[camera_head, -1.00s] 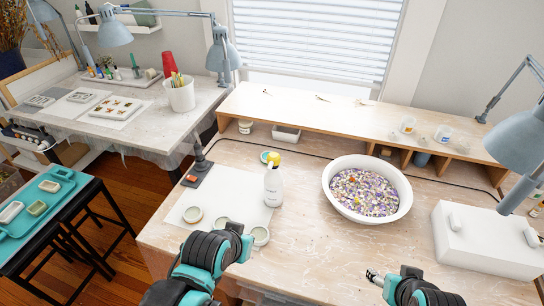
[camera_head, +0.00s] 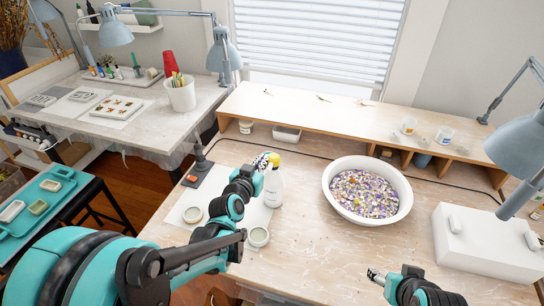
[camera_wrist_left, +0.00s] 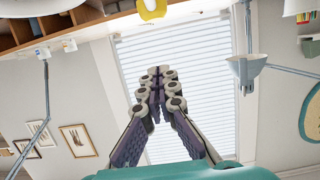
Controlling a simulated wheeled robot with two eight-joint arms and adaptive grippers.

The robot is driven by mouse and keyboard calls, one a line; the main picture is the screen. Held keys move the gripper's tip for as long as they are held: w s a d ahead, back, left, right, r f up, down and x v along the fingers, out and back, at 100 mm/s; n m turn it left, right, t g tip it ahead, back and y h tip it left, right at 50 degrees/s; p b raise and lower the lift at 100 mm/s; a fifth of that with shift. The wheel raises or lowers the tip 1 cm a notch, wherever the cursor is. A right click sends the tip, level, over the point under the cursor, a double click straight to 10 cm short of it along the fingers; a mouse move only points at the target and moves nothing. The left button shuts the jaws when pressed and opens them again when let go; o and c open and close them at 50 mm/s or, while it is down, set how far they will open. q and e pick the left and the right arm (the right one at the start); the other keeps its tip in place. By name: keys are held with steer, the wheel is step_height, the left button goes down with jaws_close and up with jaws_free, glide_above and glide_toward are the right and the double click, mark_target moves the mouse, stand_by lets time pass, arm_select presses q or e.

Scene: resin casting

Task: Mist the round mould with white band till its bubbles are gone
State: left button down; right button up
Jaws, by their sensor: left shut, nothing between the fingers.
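A white spray bottle (camera_head: 273,190) with a yellow head stands upright on the table by the white sheet. My left gripper (camera_head: 266,160) is shut and empty, beside the bottle's head; I cannot tell whether they touch. In the left wrist view its fingertips (camera_wrist_left: 157,72) meet, with a yellow piece (camera_wrist_left: 152,10), seemingly the bottle's head, above them. One round mould (camera_head: 193,214) lies on the sheet's left and another round mould (camera_head: 259,237) near its front right. My left arm hides a third. The white band and bubbles are too small to make out. My right gripper (camera_head: 376,277) is low at the front; its jaw state is unclear.
A white bowl of coloured chips (camera_head: 333,200) stands right of the bottle. A white box (camera_head: 480,245) is at the far right. A dark stand (camera_head: 199,170) is left of the bottle. A wooden shelf (camera_head: 330,115) runs along the back. The table's front middle is clear.

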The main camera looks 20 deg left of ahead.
stand_by(0.3)
arm_select(q)
steer(key=b, duration=0.3)
glide_above(272, 163)
step_height(272, 163, down, 3)
steer(key=shift+r, duration=0.2)
step_height(272, 163, down, 2)
steer(key=shift+w+f+b, duration=0.1)
steer(key=shift+f+b, duration=0.15)
steer(key=shift+b, duration=0.25)
steer(key=shift+f, duration=0.65)
